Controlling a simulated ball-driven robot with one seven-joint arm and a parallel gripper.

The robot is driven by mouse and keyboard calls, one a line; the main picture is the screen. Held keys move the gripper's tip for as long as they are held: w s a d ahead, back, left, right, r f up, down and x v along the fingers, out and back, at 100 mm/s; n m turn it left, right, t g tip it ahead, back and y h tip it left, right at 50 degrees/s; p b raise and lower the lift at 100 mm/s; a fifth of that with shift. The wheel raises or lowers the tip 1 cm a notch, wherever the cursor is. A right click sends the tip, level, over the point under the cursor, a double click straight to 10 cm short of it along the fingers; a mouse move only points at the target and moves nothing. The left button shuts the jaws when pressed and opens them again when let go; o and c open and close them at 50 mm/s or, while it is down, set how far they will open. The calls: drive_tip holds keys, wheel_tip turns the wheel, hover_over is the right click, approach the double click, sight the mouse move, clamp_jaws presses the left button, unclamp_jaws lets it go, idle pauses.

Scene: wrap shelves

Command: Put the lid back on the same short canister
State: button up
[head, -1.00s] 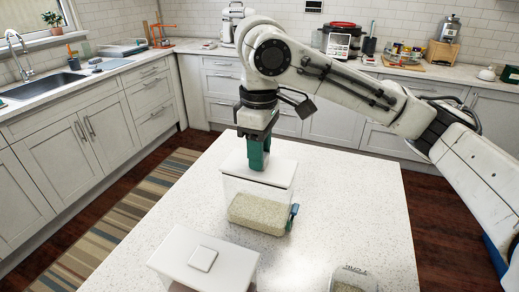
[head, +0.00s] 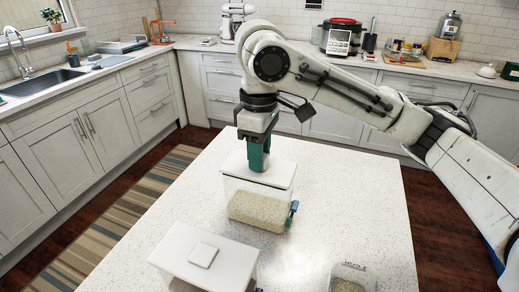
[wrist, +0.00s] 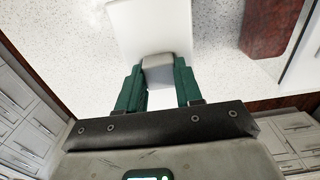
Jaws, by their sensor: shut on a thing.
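My gripper (head: 259,163) is shut on the knob of a white square lid (head: 285,172). The knob (wrist: 158,70) shows between the green fingers in the wrist view, with the white lid (wrist: 150,25) beyond it. The lid lies level at the top of a clear canister (head: 232,195) that holds pale grain (head: 257,212). It looks lined up with the rim, but I cannot tell whether it is fully seated. A teal clip or scoop (head: 292,213) is at the canister's right side.
A second canister with a white knobbed lid (head: 185,254) stands at the front left of the speckled white island (head: 345,200). A small labelled clear container (head: 352,278) is at the front right edge.

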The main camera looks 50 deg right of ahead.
idle(0.3)
drive_tip(key=o, duration=1.7)
wheel_tip(320, 180, up, 7)
drive_tip(key=p, duration=0.7)
drive_tip(key=shift+p, duration=0.4)
